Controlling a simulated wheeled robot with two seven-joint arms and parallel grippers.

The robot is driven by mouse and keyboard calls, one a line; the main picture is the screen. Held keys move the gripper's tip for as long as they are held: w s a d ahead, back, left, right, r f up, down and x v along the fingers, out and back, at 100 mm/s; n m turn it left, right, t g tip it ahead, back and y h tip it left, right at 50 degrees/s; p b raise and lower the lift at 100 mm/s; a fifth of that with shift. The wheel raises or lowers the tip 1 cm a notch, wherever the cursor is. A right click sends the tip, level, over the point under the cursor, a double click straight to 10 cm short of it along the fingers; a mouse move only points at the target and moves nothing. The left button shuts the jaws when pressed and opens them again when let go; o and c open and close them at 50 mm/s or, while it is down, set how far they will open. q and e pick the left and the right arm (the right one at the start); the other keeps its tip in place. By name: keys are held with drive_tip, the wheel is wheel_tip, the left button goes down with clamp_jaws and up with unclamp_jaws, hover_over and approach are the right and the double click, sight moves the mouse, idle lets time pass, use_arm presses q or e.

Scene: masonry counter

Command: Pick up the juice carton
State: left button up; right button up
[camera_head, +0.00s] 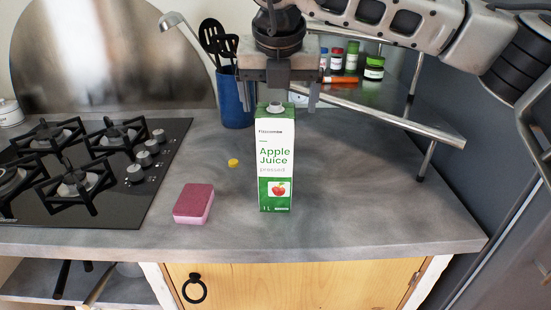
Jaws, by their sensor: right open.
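The juice carton (275,160) is a tall white and green box of apple juice with a pale cap on top. It stands upright on the grey counter, near the front edge and right of the pink sponge. My right gripper (278,100) points down over the carton's top from above. It is open, with one finger to each side of the carton's upper end. The left finger is seen by the left of the top and the right finger stands apart from the carton's right side.
A pink sponge (194,204) and a small yellow cap (233,163) lie left of the carton. A black gas hob (100,205) fills the left. A blue utensil holder (233,100) and a metal shelf (390,125) with jars stand behind. The counter right of the carton is clear.

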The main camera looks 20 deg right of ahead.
sight(275, 159)
drive_tip(key=x, duration=0.1)
drive_tip(key=p+x, duration=0.1)
drive_tip(key=x, duration=0.3)
drive_tip(key=shift+w+a+f+p, duration=0.1)
drive_tip(key=shift+a+p, duration=0.2)
drive_tip(key=shift+p, duration=0.1)
drive_tip(key=shift+c, duration=0.3)
clamp_jaws()
drive_tip(key=shift+w, duration=0.1)
